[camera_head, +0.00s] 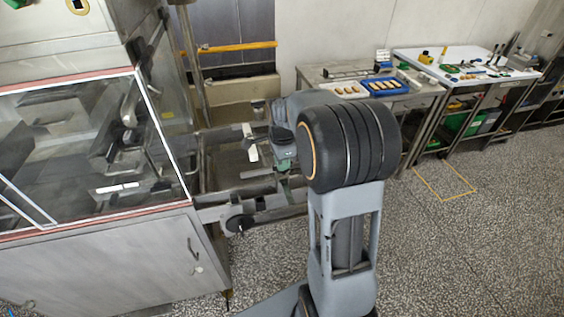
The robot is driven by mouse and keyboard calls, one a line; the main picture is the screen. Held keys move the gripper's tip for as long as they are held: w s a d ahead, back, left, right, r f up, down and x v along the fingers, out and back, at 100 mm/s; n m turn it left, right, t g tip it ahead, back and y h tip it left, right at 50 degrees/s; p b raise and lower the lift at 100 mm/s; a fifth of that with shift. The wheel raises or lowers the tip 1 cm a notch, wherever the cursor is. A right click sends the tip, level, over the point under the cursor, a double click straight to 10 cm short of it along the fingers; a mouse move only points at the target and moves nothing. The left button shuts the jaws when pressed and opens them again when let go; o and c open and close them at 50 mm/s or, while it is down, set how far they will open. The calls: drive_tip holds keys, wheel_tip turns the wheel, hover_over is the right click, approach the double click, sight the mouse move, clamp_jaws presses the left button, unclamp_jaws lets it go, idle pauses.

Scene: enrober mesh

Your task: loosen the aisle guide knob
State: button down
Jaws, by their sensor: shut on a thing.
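My gripper (284,165) is at the end of my arm, low over the near, aisle-side rail of the machine's open outfeed frame. My own wrist and forearm cover much of it. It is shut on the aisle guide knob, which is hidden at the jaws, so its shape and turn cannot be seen. The outfeed frame (262,216) sticks out to the right of the enrober (100,255). A round black part (240,223) sits on the frame's near side, left of and below my gripper, apart from it.
The enrober's glazed hood (75,150) stands left, close to the frame. A yellow bar (238,46) crosses behind. A steel table (415,100) with a blue tray (385,86) and a white-topped bench (470,68) stand back right. The speckled floor (480,250) at right is clear.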

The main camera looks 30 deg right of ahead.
drive_tip(key=n, duration=0.8)
drive_tip(key=shift+n+b, duration=0.3)
drive_tip(key=shift+b, duration=0.05)
drive_tip(key=n, duration=0.4)
drive_tip(key=shift+n, duration=2.3)
drive_tip(key=c, duration=1.2)
unclamp_jaws()
drive_tip(key=shift+o, duration=0.2)
wheel_tip(320, 180, up, 14)
drive_tip(key=b, duration=0.1)
